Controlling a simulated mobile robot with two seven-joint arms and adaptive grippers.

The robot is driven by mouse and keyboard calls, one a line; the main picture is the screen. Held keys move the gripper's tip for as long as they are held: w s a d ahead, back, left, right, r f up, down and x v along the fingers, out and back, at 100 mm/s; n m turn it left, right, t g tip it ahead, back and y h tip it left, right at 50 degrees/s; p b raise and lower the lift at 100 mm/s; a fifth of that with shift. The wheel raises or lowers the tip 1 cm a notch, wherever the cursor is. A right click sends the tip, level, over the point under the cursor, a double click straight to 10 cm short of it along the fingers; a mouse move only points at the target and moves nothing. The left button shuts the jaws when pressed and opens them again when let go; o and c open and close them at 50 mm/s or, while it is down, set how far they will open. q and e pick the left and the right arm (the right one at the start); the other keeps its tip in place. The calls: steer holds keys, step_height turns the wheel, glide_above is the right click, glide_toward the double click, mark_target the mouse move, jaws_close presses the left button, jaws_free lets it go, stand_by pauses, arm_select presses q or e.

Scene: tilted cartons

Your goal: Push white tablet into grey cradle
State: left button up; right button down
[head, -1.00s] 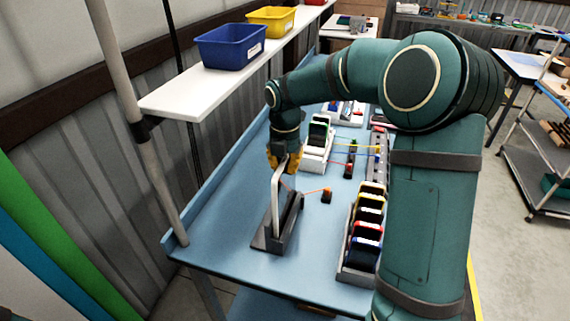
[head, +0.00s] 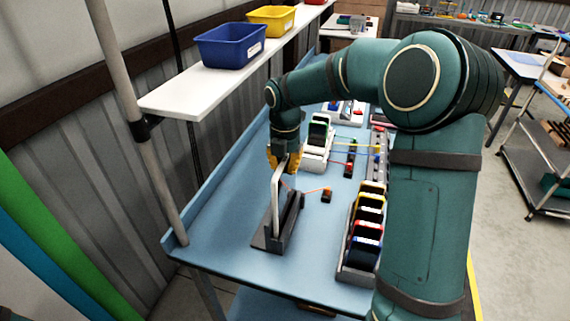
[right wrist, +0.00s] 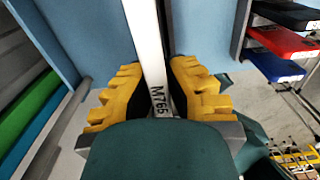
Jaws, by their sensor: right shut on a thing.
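The white tablet (head: 277,200) stands on edge, slightly tilted, at the dark grey cradle (head: 289,222) on the blue bench. Its lower edge meets the cradle; I cannot tell how deep it sits. My right gripper (head: 285,162) has yellow fingers shut on the tablet's top end. In the right wrist view the tablet (right wrist: 150,45) runs as a narrow white edge between the yellow fingers (right wrist: 160,95), with the marking "M765" on it. My left gripper is not in view.
A rack of several dark devices with coloured ends (head: 366,220) stands right of the cradle. A small orange-and-black block (head: 327,195) lies between, with an orange cord. A white shelf (head: 215,92) with a blue bin (head: 231,46) overhangs the left.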

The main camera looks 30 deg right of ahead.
steer(key=shift+f, duration=0.45)
stand_by(0.3)
steer(key=c, duration=0.5)
jaws_free()
steer(key=shift+r, duration=0.2)
steer(key=shift+r+p, duration=2.95)
steer(key=shift+r, duration=0.45)
steer(key=shift+s+f, duration=0.1)
